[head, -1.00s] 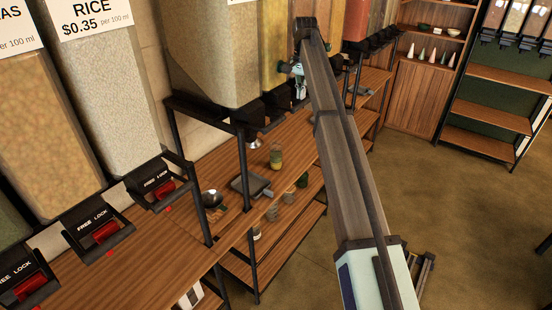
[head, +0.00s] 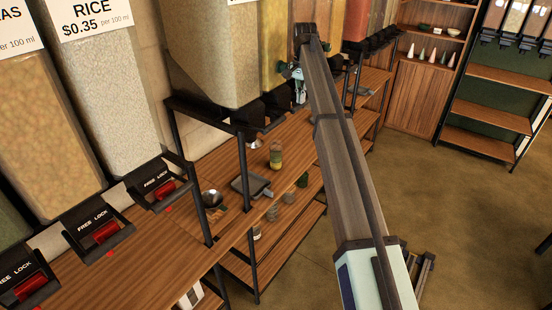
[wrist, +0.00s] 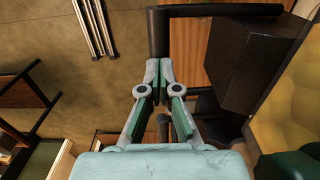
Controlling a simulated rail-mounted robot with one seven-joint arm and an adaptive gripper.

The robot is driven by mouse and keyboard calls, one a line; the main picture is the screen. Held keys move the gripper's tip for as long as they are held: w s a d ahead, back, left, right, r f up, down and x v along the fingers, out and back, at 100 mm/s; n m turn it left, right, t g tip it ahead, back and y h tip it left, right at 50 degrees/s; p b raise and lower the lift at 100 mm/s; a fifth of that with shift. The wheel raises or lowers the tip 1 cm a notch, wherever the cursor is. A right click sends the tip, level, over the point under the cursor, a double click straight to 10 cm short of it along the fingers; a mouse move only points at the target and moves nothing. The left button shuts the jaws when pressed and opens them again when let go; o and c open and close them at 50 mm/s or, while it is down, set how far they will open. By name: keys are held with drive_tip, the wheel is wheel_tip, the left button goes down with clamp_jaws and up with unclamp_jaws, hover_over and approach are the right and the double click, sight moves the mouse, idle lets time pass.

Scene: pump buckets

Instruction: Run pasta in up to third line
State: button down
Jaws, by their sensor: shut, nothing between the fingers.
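My gripper (wrist: 160,100) is shut with nothing between its fingers. In the head view it shows small and partly hidden behind my arm (head: 298,85), beside the black dispenser outlets. In the wrist view a dark round knob on a stem (wrist: 163,121) shows between and beyond the finger links; I cannot tell if it touches them. A yellowish bin (wrist: 292,95) and a black dispenser box (wrist: 248,60) are to the right. No pasta label is readable. A jar with yellowish contents (head: 276,156) stands on the wooden shelf (head: 235,172); its lines cannot be made out.
Dispensers with red-marked levers (head: 105,233) line the left, under the rice bin (head: 100,90). A black frame bar (wrist: 215,11) crosses above the fingers. The floor (head: 440,200) on the right is open.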

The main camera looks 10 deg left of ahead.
sight(300, 106)
drive_tip(key=shift+f, duration=0.15)
drive_tip(key=shift+f, duration=0.8)
idle(0.7)
drive_tip(key=shift+f, duration=0.3)
drive_tip(key=shift+a+f, duration=0.1)
drive_tip(key=shift+f, duration=0.4)
idle(0.5)
drive_tip(key=shift+f, duration=0.25)
idle(0.3)
